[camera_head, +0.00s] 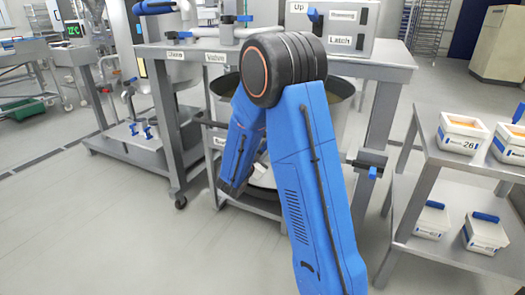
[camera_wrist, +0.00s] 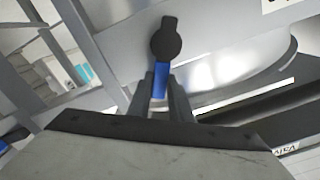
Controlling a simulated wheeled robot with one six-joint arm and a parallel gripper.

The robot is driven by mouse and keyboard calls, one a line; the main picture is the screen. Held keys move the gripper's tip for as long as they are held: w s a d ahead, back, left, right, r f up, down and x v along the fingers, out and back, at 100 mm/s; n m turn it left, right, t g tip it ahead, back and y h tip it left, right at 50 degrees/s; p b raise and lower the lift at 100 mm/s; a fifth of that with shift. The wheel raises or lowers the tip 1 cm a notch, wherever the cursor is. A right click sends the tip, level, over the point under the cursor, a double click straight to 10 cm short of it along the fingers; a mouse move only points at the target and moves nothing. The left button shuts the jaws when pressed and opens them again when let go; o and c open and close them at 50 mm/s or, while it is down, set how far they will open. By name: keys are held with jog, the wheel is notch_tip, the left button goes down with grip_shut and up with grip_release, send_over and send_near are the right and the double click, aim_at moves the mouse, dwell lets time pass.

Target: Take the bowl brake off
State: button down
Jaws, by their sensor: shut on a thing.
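A short lever with a blue grip (camera_wrist: 161,82) and a black round hub (camera_wrist: 166,44) shows in the wrist view, in front of a pale curved metal surface. No readable label names it as the bowl brake. My gripper (camera_wrist: 164,88) is shut on the blue grip, one dark finger on each side. In the head view my blue arm reaches down beside the large metal bowl (camera_head: 341,88) under the bench. My fingers and this lever are hidden there.
The steel bench (camera_head: 392,74) stands over the bowl and carries a control box (camera_head: 345,45) marked "Latch". Another blue handle (camera_head: 373,173) sits on the right of the frame. A shelf (camera_head: 437,150) with white boxes stands at right. Floor (camera_head: 90,215) at left is clear.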

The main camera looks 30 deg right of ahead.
jog(key=shift+f, duration=0.1)
dwell(0.3)
jog(key=c, duration=1.6)
grip_release()
jog(key=v, duration=1.7)
jog(key=shift+s+a, duration=0.1)
jog(key=shift+a, duration=0.05)
